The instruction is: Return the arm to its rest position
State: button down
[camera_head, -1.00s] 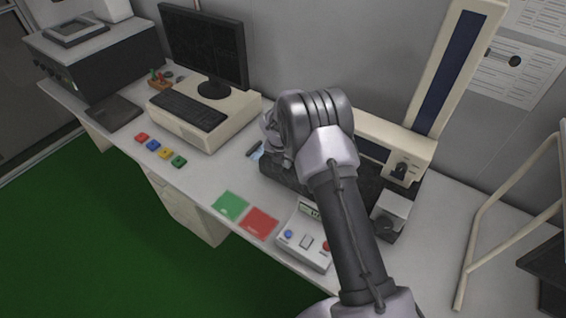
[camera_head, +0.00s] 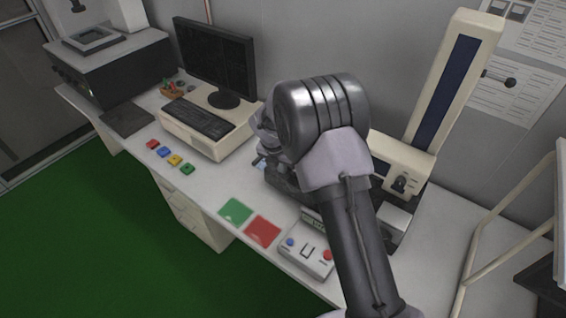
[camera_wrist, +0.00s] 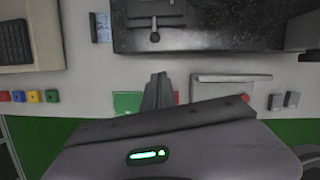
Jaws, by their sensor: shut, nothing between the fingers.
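My gripper (camera_wrist: 158,92) shows in the wrist view with its two dark fingers together and nothing between them. It is above the front of the desk (camera_wrist: 85,75), between the green patch (camera_wrist: 127,103) and the control box (camera_wrist: 228,90). No object is seen touching the fingers. In the head view my bent arm (camera_head: 325,120) rises in front of the test stand, and the fingers are hidden behind it.
A monitor (camera_head: 214,62) and keyboard (camera_head: 197,118) stand on the left. Several coloured blocks lie along the front edge. The red patch (camera_head: 262,231) and button box (camera_head: 307,251) are near my arm. A tall cream column (camera_head: 452,85) stands behind it.

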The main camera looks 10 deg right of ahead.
jog(key=s+d+r+m+t+y+b, duration=0.1)
jog(key=s+d+r+m+y+b, duration=0.15)
jog(key=s+r+m+b, duration=1)
jog(key=s+a+r+m+t+y, duration=0.1)
jog(key=s+m+t, duration=0.1)
jog(key=s+m, duration=1.9)
jog(key=shift+s+a, duration=0.3)
jog(key=shift+s, duration=0.85)
jog(key=shift+y, duration=0.25)
